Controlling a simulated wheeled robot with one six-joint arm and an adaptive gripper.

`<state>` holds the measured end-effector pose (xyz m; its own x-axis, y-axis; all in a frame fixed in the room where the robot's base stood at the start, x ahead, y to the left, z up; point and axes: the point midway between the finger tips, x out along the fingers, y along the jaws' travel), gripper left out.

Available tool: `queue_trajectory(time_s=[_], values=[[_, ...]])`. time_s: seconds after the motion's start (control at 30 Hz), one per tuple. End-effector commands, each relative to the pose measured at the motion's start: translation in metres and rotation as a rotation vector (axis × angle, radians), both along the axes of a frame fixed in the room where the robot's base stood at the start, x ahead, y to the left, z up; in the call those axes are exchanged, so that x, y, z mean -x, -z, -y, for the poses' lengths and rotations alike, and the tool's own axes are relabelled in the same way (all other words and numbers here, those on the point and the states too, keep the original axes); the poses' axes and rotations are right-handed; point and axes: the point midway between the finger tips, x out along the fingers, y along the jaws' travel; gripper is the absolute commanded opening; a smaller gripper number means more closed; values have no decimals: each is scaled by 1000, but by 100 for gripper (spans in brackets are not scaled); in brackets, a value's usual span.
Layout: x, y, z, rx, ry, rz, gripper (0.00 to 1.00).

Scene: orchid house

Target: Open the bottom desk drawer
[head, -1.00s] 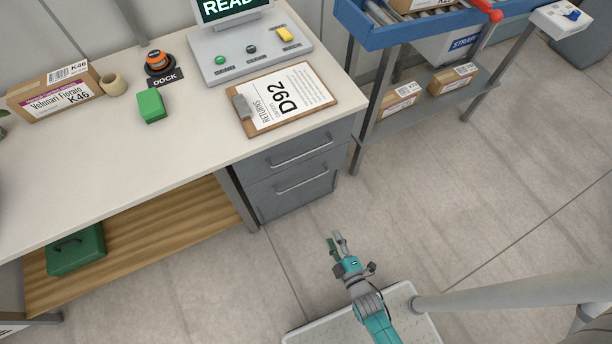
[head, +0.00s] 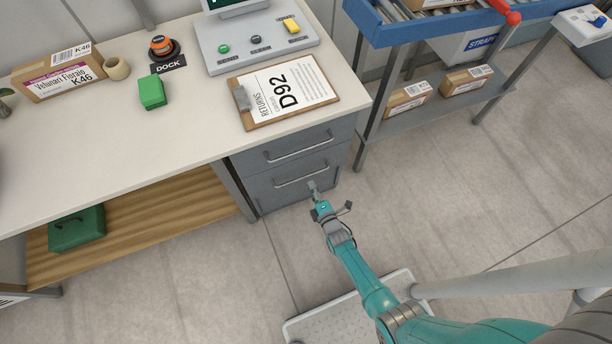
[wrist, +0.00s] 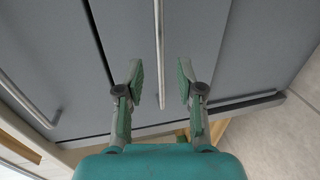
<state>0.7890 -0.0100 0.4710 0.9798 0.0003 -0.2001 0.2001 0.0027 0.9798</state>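The grey drawer unit under the right end of the desk has two drawers, both closed. The bottom drawer (head: 268,192) has a pale bar handle (head: 300,176). My gripper (head: 313,186) is in front of this lower drawer, close to its handle, in the head view. In the wrist view my gripper (wrist: 160,82) is open, with one finger on each side of the bar handle (wrist: 158,45). A gap shows between each finger and the bar. The top drawer's handle (wrist: 26,98) is at the left of the wrist view.
The desk top (head: 150,140) holds a clipboard (head: 285,90), a control panel and a green block. A green case (head: 77,228) sits on the wooden shelf at left. A blue conveyor stand (head: 430,27) is at right.

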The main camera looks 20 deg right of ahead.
Motion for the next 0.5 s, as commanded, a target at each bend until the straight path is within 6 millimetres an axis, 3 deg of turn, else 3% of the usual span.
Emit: queue_trajectory(time_s=[0.3,0.5], values=[[-42,8,0,-2,0,0,37],[-58,12,0,-2,0,-2,37]])
